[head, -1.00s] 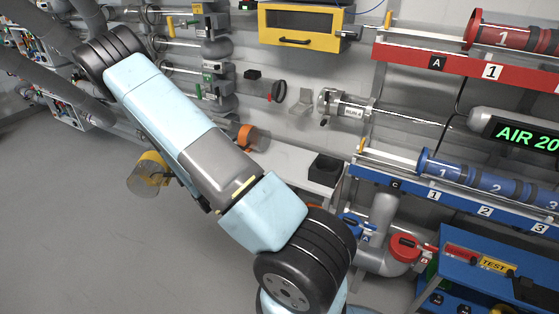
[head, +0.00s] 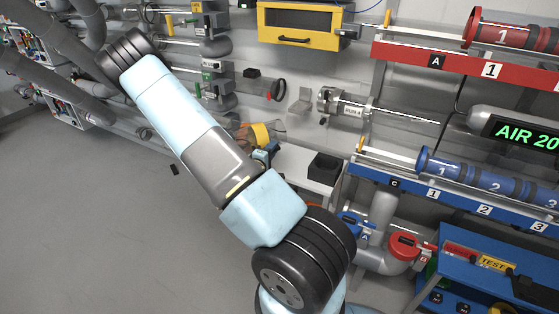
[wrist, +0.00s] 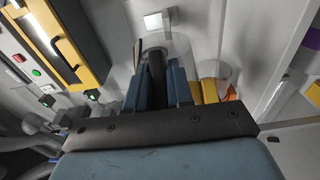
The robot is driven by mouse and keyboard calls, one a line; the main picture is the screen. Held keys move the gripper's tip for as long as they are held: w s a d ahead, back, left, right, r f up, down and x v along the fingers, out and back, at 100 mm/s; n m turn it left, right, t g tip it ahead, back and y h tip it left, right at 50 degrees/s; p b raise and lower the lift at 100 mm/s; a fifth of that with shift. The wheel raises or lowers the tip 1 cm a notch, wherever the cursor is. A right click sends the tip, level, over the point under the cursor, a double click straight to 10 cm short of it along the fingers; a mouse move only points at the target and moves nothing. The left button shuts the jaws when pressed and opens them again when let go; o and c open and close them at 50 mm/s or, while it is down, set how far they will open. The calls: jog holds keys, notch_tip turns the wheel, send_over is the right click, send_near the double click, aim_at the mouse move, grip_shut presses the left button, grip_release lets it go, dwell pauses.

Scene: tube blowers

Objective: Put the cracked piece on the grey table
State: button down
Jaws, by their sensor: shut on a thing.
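A clear cylindrical piece with a yellow band (head: 262,134) is held by my gripper (head: 264,155), beside the wall equipment. In the wrist view my blue fingers (wrist: 158,82) are shut on it, and its clear wall (wrist: 180,48) stands out past the fingertips. An orange-banded piece (head: 242,131) is just left of the held piece, partly hidden; its orange part (wrist: 232,92) shows at right in the wrist view. The grey table (head: 300,168) lies below and right of the held piece, its left part hidden by my arm. I cannot make out a crack.
A black open box (head: 325,168) stands on the grey table's right part. A yellow cabinet (head: 303,24) hangs above, with a metal fitting and rod (head: 345,105) on the wall. Blue tube rack (head: 450,190) is at right.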

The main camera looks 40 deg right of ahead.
jog(key=s+d+f+m+g+h, duration=0.1)
jog(key=d+f+m+g, duration=0.15)
jog(key=d, duration=0.85)
jog(key=shift+n, duration=0.45)
jog(key=d+f, duration=0.1)
jog(key=f, duration=0.2)
jog(key=w+d+f, duration=0.1)
jog(key=d+f, duration=0.1)
jog(key=f, duration=0.1)
jog(key=d+f, duration=0.1)
jog(key=f, duration=0.2)
jog(key=shift+w+d+f, duration=0.2)
jog(key=shift+d+f, duration=0.2)
jog(key=c, duration=1)
grip_release()
jog(key=shift+a, duration=0.1)
